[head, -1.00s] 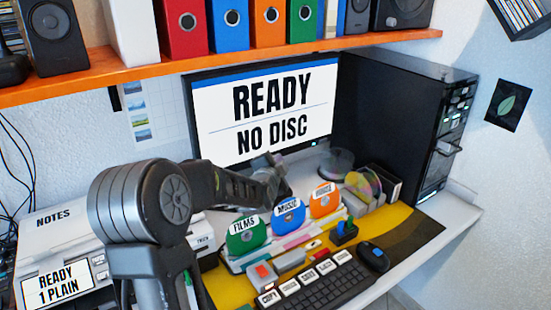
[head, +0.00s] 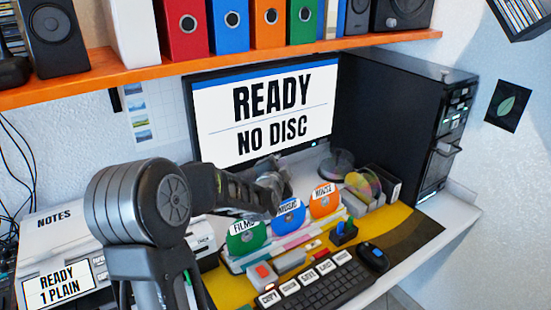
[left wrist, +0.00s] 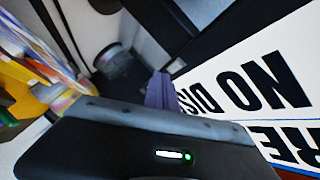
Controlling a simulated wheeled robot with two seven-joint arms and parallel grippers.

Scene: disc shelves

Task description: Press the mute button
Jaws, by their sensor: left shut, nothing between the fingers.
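The black keyboard (head: 322,285) lies on the desk at the front, with a row of several white labelled keys along its back edge. The rightmost white key (head: 342,256) has lettering too small to read surely, so I cannot tell which key is mute. My left gripper (head: 284,186) is shut and empty. It hangs behind and above the disc holders, in front of the monitor, well apart from the keyboard. In the left wrist view its fingertips (left wrist: 161,90) show near the monitor's screen. My right gripper is not in view.
The monitor (head: 268,112) reads READY, NO DISC. Green (head: 245,238), blue (head: 289,214) and orange (head: 324,202) discs stand behind the keyboard. A mouse (head: 373,256) is right of it. A red-buttoned box (head: 262,273) is at its left, and a black computer tower (head: 395,130) stands behind right.

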